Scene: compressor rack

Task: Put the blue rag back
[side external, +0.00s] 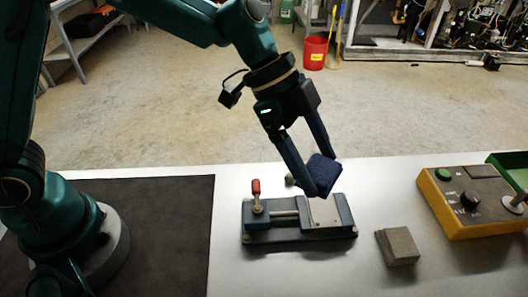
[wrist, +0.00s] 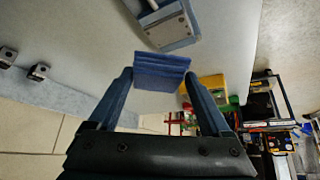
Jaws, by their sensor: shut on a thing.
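The blue rag (side external: 324,170) is a dark blue folded pad held between the fingertips of my gripper (side external: 318,176). It is tilted and appears above the right part of a blue-grey vise (side external: 262,237) with a red-tipped handle; the exact gap is hard to tell. In the wrist view the rag (wrist: 160,69) spans between the fingertips of my gripper (wrist: 156,78), with folded layers showing. The vise (wrist: 168,24) shows beyond it at the top. My gripper is shut on the rag.
A grey block (side external: 397,247) sits on the white table to the right of the vise. A yellow control box (side external: 470,200) and a green tray (side external: 512,167) stand at the right. A dark mat (side external: 165,235) lies at the left. A red bucket (side external: 315,53) stands on the floor behind.

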